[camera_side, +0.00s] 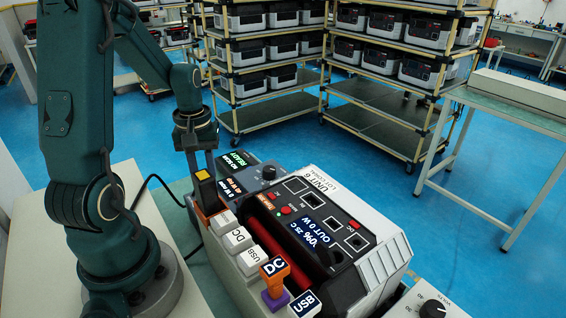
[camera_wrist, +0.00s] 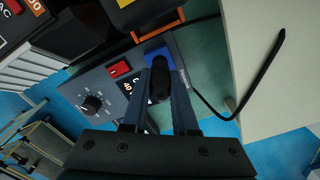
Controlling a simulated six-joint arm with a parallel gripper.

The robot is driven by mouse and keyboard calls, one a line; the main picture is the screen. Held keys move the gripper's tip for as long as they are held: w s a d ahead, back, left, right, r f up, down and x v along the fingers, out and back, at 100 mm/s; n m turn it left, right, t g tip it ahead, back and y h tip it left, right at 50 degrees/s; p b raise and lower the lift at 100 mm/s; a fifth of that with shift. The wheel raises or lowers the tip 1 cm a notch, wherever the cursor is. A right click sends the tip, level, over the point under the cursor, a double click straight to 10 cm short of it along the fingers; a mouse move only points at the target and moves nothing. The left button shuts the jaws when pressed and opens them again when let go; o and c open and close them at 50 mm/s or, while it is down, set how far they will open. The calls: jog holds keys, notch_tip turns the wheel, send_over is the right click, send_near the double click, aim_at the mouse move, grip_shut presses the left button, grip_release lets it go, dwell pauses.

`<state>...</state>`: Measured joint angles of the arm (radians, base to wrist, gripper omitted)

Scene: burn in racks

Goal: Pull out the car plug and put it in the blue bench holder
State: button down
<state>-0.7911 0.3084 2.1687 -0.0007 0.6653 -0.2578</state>
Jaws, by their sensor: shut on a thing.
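My gripper (camera_wrist: 158,68) is shut on the black car plug (camera_wrist: 160,85), which sits between its two fingers in the wrist view. The blue bench holder (camera_wrist: 152,50) shows just past the fingertips, in line with the plug. I cannot tell whether the plug's lower end is inside it. In the side view my gripper (camera_side: 201,162) points down beside the grey tester, behind a black plug with a yellow top (camera_side: 203,176). That plug hides the fingertips, the car plug and the blue holder there.
The yellow-topped plug stands in an orange holder (camera_side: 216,222), close to my fingers. The tester (camera_side: 262,172) has a knob. A black cable (camera_wrist: 255,85) loops across the bench.

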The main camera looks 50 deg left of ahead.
jog(key=shift+f, duration=1.45)
jog(key=c, duration=0.6)
grip_release()
jog(key=shift+r, duration=0.1)
jog(key=shift+r, duration=2.5)
